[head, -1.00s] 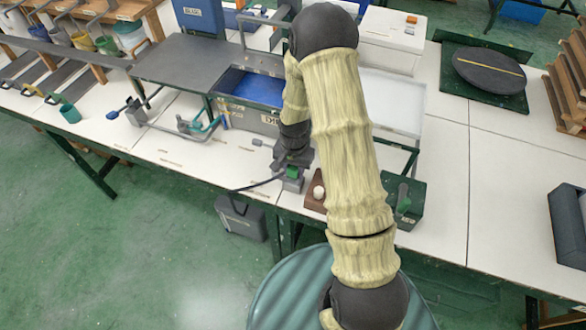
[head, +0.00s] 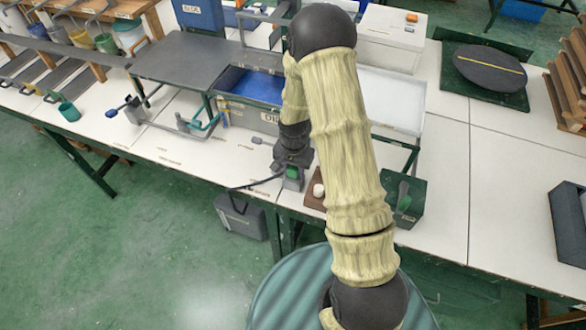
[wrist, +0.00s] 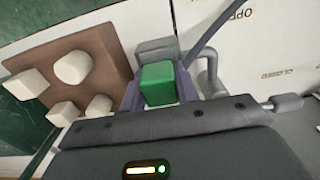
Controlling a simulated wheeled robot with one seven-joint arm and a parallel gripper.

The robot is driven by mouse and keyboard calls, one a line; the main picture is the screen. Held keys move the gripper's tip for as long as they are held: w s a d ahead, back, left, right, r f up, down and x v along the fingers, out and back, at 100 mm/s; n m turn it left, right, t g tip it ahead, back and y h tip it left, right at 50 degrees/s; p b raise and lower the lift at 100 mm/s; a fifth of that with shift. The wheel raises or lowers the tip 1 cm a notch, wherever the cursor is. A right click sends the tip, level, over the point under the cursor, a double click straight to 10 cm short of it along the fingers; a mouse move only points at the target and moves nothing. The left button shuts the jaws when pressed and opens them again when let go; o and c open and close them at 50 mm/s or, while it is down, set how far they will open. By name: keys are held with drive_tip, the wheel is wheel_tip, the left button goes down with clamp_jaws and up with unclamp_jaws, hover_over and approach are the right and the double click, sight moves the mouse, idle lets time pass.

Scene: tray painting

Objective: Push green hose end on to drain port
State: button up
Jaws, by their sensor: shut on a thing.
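My gripper (wrist: 158,92) is shut on a green block-like piece, which I take to be the green hose end (wrist: 160,83). The piece sits between the two purple-grey fingers in the wrist view. It also shows as a small green patch in the head view (head: 293,172), beside my dark wrist, over the front edge of the white bench. A dark hose (head: 250,184) runs left from there. In the wrist view a grey bent pipe (wrist: 211,72) stands just right of the fingers. I cannot tell whether it is the drain port or whether the green piece touches anything.
A brown board (wrist: 105,52) with several white pegs lies left of the fingers. A dark green box (head: 414,204) stands right of my arm. A grey bin with blue inside (head: 240,112) is behind the gripper. A grey case (head: 240,217) is on the floor below the bench.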

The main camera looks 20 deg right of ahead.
drive_tip(key=shift+f, duration=0.1)
drive_tip(key=o, duration=1)
drive_tip(key=shift+o, duration=0.4)
drive_tip(key=o, duration=0.4)
drive_tip(key=shift+r+p, duration=2.25)
drive_tip(key=shift+r, duration=0.8)
drive_tip(key=shift+r, duration=0.1)
